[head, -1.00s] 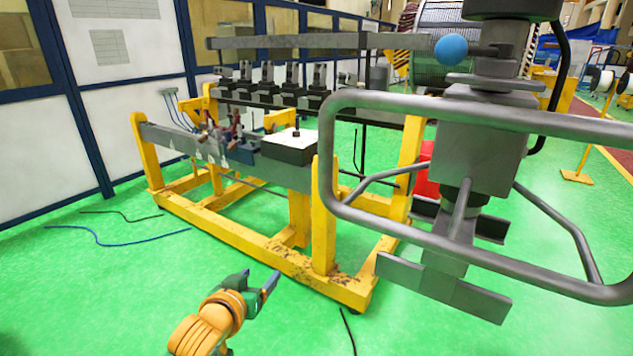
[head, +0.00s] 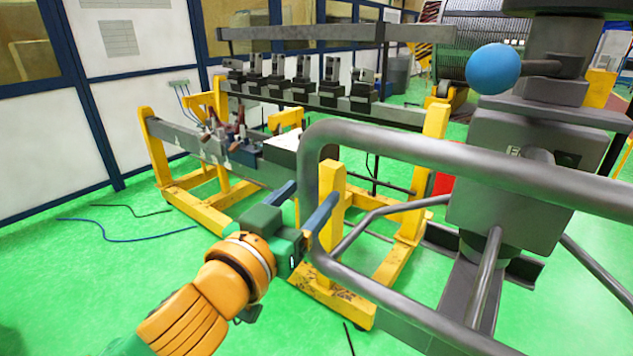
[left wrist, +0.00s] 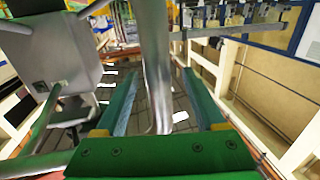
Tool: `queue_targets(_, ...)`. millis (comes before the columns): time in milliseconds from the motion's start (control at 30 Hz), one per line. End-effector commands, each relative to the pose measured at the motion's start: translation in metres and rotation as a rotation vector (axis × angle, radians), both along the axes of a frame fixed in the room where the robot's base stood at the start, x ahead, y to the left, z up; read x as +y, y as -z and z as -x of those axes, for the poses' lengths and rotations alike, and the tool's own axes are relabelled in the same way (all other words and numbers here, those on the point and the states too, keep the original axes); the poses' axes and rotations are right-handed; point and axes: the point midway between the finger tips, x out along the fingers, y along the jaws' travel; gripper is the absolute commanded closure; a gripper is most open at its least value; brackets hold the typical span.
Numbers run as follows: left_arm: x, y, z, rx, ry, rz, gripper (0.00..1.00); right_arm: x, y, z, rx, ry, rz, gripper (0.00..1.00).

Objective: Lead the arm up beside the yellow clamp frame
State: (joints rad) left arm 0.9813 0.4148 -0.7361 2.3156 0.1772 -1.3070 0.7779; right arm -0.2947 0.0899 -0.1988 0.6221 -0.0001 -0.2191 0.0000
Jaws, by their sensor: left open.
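The yellow clamp frame (head: 160,155) stands on the green floor in the middle of the head view, with grey beams and a row of dark clamps (head: 303,80) on it. My left gripper (head: 301,200), green with bluish fingers on an orange arm, is raised at the frame's near side, in front of its front yellow post (head: 330,205) in the picture. It is open and appears empty. In the left wrist view its spread fingers (left wrist: 160,78) have a grey tube (left wrist: 156,55) in line between them; I cannot tell how near. My right gripper is not in view.
A thick grey tubular rail (head: 440,155) on a grey machine (head: 515,180) crosses the right side, very close to my left fingers in the picture. Cables (head: 125,235) lie on the otherwise clear floor at left.

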Motion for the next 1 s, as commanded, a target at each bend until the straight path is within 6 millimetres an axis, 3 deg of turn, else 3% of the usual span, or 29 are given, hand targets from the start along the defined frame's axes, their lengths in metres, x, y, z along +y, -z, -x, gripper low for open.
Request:
queue_targets(233,-0.017,-0.002,-0.037,0.003,-0.001,0.001,0.29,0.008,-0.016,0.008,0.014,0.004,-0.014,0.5)
queue_targets(533,-0.02,0.0,-0.043,0.0,0.0,0.001,0.29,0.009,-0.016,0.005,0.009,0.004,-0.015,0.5)
queue_targets(567,-0.02,0.0,-0.043,0.0,0.0,0.001,0.34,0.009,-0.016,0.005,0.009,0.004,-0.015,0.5)
queue_targets(800,-0.02,0.0,-0.043,0.0,0.0,0.001,0.99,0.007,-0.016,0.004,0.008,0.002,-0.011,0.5)
queue_targets(1000,-0.02,0.0,-0.043,0.0,0.0,0.001,1.0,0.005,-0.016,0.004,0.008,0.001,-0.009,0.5)
